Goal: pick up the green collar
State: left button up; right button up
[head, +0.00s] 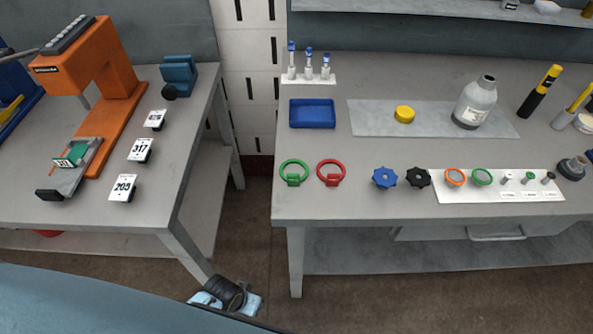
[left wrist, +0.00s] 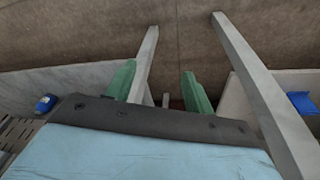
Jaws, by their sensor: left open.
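A green collar (head: 293,173), a ring with a small block at its lower side, lies flat near the front left of the right-hand bench. A similar red collar lies just right of it. Another green ring (head: 481,177) lies on a white board farther right. My left gripper (left wrist: 160,85) shows two green fingers, apart with nothing between them, over the floor in the left wrist view. In the head view, my blue and black wrist parts show low between the benches, away from the collar; the fingers cannot be made out. My right gripper is not in view.
The right bench (head: 300,210) holds a blue tray (head: 312,113), two star knobs (head: 385,178), a grey bottle (head: 475,103) and a yellow cap (head: 404,114). The left bench carries an orange press (head: 100,85) and number cards. A gap with bare floor separates the benches.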

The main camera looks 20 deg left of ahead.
pick_arm(q)
jog(key=w+d+r+h+p, duration=0.1)
jog(key=w+d+r, duration=0.2)
jog(key=r, duration=0.7)
jog(key=w+d+r+t+p, duration=0.1)
jog(key=w+d+r, duration=0.1)
jog(key=r, duration=0.8)
jog(key=w+d+r+h+p, duration=0.1)
jog(key=w+d+r, duration=0.2)
jog(key=r, duration=0.6)
notch_tip(320, 180, up, 15)
jog(key=n+g+y, duration=0.3)
jog(key=n, duration=0.1)
send_over(294, 175)
jog(key=f, duration=0.8)
jog(key=shift+w+b, duration=0.25)
jog(key=shift+b, duration=0.05)
jog(key=shift+s+f, duration=0.15)
jog(key=shift+f, duration=2.6)
jog(key=c, duration=1)
